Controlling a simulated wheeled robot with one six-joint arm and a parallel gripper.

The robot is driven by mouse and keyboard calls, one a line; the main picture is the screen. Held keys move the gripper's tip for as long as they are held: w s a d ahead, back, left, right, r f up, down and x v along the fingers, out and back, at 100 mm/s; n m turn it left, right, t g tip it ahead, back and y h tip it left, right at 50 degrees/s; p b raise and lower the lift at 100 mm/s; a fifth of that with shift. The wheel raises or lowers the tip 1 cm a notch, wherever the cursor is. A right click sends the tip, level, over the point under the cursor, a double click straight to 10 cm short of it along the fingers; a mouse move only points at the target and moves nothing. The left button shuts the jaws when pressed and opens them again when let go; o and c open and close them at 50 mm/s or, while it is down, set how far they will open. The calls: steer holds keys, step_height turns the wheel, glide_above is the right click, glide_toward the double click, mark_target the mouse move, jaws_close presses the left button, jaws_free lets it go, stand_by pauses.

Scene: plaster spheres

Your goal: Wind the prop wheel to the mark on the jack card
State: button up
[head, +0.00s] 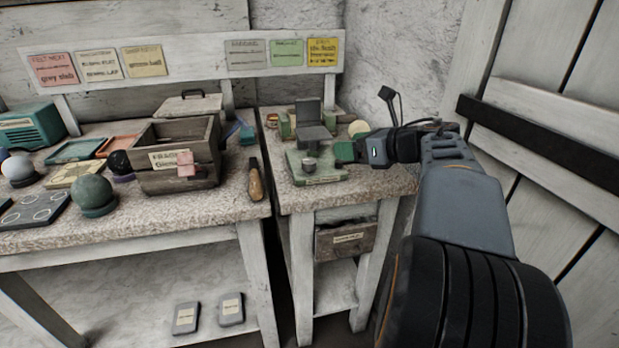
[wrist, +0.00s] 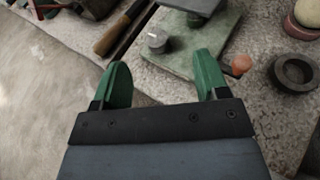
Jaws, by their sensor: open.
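A jack-like device with a green base plate (head: 318,178) and a dark grey platform (head: 313,135) stands on the small right table. A small grey round knob (head: 309,164), perhaps the prop wheel, sits on the base; it also shows in the wrist view (wrist: 157,42). My gripper (head: 344,151) is at the device's right side. In the wrist view my gripper (wrist: 164,76) is open and empty, its green fingers apart, with the knob beyond them. An orange ball (wrist: 241,65) is just right of the right finger. A yellow card (head: 323,52) is on the back board; its small print is unclear.
A wooden-handled tool (head: 255,180) lies at the left table's right edge, beside a wooden crate (head: 178,150). A dark ring (wrist: 293,72) and a reddish round thing (wrist: 307,12) lie right of the device.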

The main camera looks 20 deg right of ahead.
mark_target(312, 161)
steer(key=shift+n+g+y, duration=0.3)
steer(key=shift+n+g, duration=0.5)
steer(key=shift+n, duration=0.1)
steer(key=b+x, duration=0.1)
steer(key=x, duration=0.3)
steer(key=f+b+x, duration=0.1)
steer(key=x, duration=0.3)
steer(key=s+f+b+x, duration=0.1)
steer(key=x, duration=0.4)
steer(key=shift+c, duration=0.4)
steer(key=c, duration=0.9)
steer(key=shift+o, duration=0.2)
